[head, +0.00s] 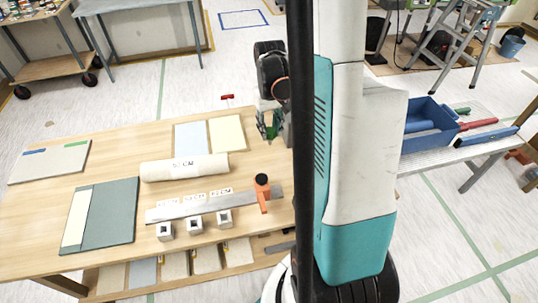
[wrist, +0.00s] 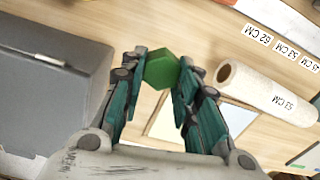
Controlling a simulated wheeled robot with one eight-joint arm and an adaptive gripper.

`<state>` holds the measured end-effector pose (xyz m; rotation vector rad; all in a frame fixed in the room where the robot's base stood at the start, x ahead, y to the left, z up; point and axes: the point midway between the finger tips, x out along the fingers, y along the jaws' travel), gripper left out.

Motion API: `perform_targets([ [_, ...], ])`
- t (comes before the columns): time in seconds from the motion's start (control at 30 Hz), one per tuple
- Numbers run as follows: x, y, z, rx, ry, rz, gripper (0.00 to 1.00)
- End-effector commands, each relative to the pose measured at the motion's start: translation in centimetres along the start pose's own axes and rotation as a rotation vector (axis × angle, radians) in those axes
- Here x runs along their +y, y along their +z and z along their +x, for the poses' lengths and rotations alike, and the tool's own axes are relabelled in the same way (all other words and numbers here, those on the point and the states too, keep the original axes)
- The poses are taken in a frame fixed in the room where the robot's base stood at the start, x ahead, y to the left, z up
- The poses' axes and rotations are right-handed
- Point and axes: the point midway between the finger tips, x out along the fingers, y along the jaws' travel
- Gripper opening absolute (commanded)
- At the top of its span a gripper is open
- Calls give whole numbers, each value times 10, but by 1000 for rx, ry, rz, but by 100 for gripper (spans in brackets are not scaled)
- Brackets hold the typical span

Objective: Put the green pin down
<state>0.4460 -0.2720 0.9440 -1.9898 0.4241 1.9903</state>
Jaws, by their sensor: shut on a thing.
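The green pin (wrist: 161,69) shows in the wrist view as a bright green, many-sided piece between my fingertips. My gripper (wrist: 163,72) is shut on it, one finger on each side. In the head view my gripper (head: 268,125) is over the back right part of the wooden table (head: 110,180), partly behind my arm. The pin is hard to tell from the fingers there. In the wrist view it is seen from above, so its height over the surface cannot be told.
A grey tray-like surface (wrist: 50,85) with a thin pale rod lies left in the wrist view. The paper roll (head: 185,167) and two pale sheets (head: 227,132) lie near my gripper. A blue bin (head: 430,122) is right.

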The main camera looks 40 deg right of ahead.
Motion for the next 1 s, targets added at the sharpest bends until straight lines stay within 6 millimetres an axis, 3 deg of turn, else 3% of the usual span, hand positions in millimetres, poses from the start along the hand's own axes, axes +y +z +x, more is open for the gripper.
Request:
perform_targets([
  [0.03, 0, 0, 17, 0, 0, 0, 0],
  [0.1, 0, 0, 33, 0, 0, 0, 0],
  [0.23, 0, 0, 56, 0, 0, 0, 0],
  [0.53, 0, 0, 76, 0, 0, 0, 0],
  [0.77, 0, 0, 108, 0, 0, 0, 0],
  [1.0, 0, 0, 109, 0, 0, 0, 0],
])
